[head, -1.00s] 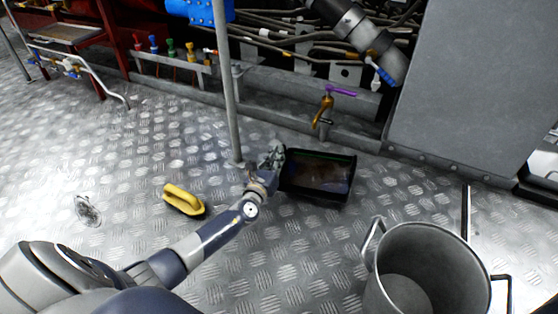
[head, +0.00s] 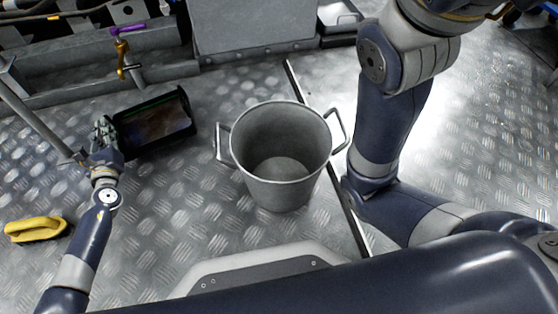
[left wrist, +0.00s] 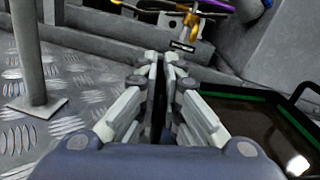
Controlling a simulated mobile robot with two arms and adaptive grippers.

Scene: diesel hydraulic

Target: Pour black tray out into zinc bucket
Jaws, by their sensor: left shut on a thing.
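The black tray (head: 172,141) is at the left of the head view, below a brass tap, with a dark, brownish shiny content inside. My left gripper (head: 105,135) is shut on the tray's left edge. In the left wrist view the gripper (left wrist: 160,75) pinches a thin dark edge, and the tray (left wrist: 262,125) extends to the right. The zinc bucket (head: 240,140) stands upright on the floor to the right of the tray, apart from it. Its inside looks empty. My right arm reaches in at the right, but its gripper is not seen.
A brass tap with a purple handle (head: 122,58) juts out above the tray. A grey post (head: 30,122) stands left of my gripper. Patterned metal floor is clear between tray and bucket.

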